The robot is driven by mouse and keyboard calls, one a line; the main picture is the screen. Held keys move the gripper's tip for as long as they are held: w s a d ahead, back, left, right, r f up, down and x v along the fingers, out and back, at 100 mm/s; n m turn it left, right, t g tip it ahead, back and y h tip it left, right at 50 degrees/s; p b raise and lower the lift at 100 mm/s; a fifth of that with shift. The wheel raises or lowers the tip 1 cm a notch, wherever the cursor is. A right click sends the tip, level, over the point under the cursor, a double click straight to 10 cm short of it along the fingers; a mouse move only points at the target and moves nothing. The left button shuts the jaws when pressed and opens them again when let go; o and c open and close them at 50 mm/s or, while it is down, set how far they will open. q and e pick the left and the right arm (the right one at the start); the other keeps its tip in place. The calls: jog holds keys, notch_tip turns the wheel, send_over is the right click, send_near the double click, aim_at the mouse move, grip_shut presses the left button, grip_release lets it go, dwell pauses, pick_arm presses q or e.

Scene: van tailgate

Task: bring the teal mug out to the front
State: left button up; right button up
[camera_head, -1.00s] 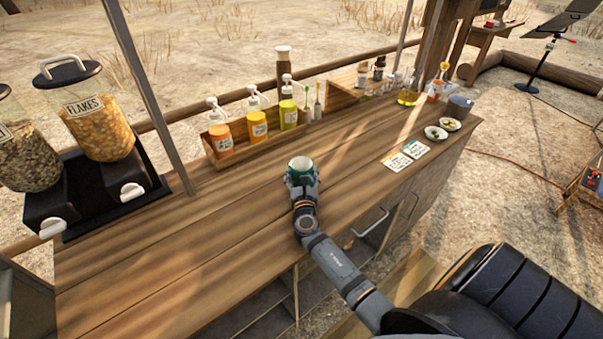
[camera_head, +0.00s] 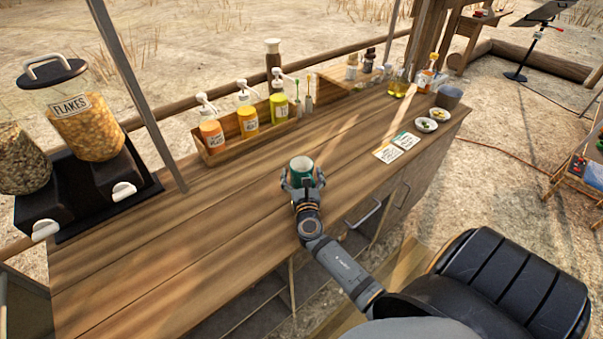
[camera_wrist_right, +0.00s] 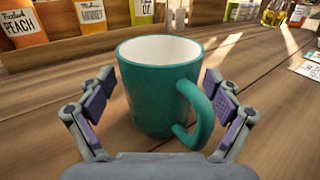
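The teal mug (camera_head: 301,172) stands upright on the wooden counter, its white inside showing. My right gripper (camera_head: 302,183) is at its near side, with one finger on each side of it. In the right wrist view the mug (camera_wrist_right: 158,95) fills the middle, with its handle towards the lower right. There the fingers of my right gripper (camera_wrist_right: 164,100) are spread, with a narrow gap at the mug's left wall and the right finger just beside the handle. My left gripper is not in view.
The wooden counter (camera_head: 190,225) is bare to the left of the mug. A rack of pump bottles (camera_head: 249,124) stands behind it. Cards (camera_head: 396,147) and two small dishes (camera_head: 427,125) lie to the right. Flakes dispensers (camera_head: 88,125) stand at the far left.

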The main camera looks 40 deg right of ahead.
jog(key=shift+a, duration=0.1)
jog(key=v, duration=1.2)
